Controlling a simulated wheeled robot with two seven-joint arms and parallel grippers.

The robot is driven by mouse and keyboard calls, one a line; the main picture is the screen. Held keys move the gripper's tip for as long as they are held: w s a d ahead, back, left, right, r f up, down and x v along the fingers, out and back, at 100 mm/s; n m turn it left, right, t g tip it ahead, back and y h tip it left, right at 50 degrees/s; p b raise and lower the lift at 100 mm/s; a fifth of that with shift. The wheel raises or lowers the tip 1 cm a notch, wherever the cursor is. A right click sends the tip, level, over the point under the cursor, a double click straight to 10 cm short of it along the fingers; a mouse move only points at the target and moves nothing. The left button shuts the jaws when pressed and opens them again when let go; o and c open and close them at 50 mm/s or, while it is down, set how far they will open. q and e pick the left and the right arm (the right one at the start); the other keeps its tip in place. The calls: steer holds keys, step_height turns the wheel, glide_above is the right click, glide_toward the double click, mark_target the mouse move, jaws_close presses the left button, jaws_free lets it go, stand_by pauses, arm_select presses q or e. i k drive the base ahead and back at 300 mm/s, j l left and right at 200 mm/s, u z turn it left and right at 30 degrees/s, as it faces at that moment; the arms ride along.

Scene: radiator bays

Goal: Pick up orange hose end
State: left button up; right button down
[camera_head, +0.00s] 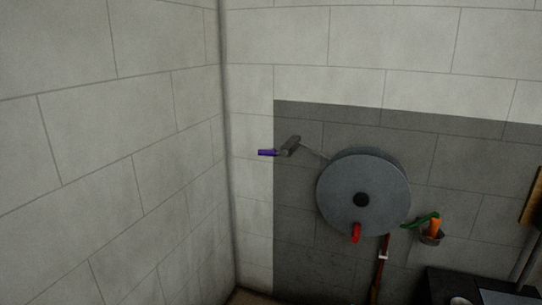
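A small orange piece (435,226) stands in a small grey-brown holder (432,239) on the dark wall panel, right of the round grey reel or disc (340,195). I cannot tell for sure that it is the hose end. A green piece (422,219) slants beside it on the left, touching or partly overlapping it. The lower part of the orange piece is hidden by the holder. Neither of my grippers is in view.
The disc has a red handle (356,233). A grey bracket (291,146) with a purple piece (267,152) sticks out at upper left. A brown-red upright bar (379,275) stands below the disc. A dark surface (445,284) fills the lower right corner.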

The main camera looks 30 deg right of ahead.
mark_target(432, 228)
steer(key=z, duration=2.05)
steer(key=l, duration=0.5)
steer(key=k+l+u, duration=0.1)
steer(key=l, duration=0.35)
steer(key=i+l+u, duration=0.1)
steer(key=l, duration=0.3)
steer(key=i+l+u, duration=0.1)
steer(key=l, duration=0.35)
steer(key=i+l+u, duration=0.1)
steer(key=l, duration=0.35)
steer(key=i+l, duration=0.15)
steer(key=l, duration=0.3)
steer(key=i+l+u, duration=0.25)
steer(key=i+l, duration=0.5)
steer(key=l, duration=0.15)
